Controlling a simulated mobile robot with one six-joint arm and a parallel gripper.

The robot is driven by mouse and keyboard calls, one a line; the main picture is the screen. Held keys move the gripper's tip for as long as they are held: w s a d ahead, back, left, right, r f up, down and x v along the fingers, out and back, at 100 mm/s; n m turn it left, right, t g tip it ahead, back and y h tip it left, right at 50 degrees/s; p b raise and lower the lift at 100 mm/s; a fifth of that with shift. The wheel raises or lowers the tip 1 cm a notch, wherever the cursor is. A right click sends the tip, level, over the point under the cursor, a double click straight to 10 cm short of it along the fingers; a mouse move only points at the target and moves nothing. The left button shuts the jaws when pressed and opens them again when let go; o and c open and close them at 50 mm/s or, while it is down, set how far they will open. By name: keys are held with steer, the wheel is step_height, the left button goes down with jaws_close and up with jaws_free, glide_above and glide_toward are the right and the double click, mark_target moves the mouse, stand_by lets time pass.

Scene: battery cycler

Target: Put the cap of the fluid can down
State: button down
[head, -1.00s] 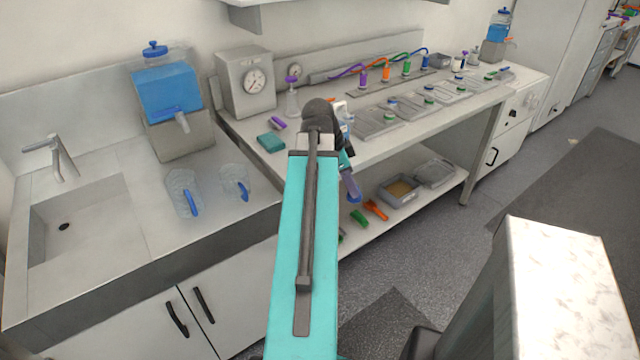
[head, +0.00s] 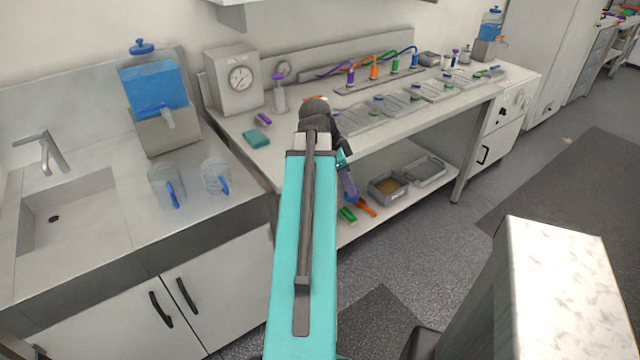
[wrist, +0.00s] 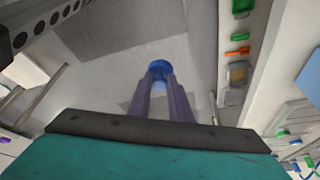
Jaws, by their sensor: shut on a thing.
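My gripper (head: 349,192) hangs in front of the bench, with open floor below its fingertips. In the wrist view the two purple fingers (wrist: 160,85) are shut on a round blue cap (wrist: 160,67), which shows beyond the fingertips. In the head view the cap is hard to make out. I cannot clearly identify the fluid can. A small orange edge of something on the bench shows behind my arm, mostly hidden.
The bench (head: 300,150) has a teal block (head: 256,138), a purple-topped bottle (head: 279,97) and several flat trays. Its lower shelf holds a grey bin (head: 388,188) and coloured tools. Left are a blue tank (head: 155,88), two jugs and a sink. Bare floor lies ahead.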

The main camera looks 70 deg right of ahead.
steer(key=w+a+r+n+t+h, duration=0.1)
steer(key=w+a+n, duration=0.2)
steer(key=w+a, duration=0.65)
steer(key=w+a+r+n+t, duration=0.1)
steer(key=w+a+n, duration=0.25)
steer(key=w, duration=1.15)
steer(key=w+a+r+n+t+h, duration=0.1)
steer(key=w+a+n, duration=0.1)
steer(key=w+a, duration=0.75)
steer(key=w+a+r+n+t+y, duration=0.1)
steer(key=w+a+n, duration=0.6)
steer(key=a, duration=0.4)
steer(key=w+a+r+n+t+y, duration=0.2)
steer(key=w+a+n, duration=0.5)
steer(key=a, duration=0.4)
steer(key=w+a+r+n+t+y, duration=0.1)
steer(key=w+a+n+t, duration=0.1)
steer(key=w+a+n, duration=0.5)
steer(key=shift+a+r, duration=0.3)
steer(key=shift+a, duration=2.2)
steer(key=shift+d, duration=0.1)
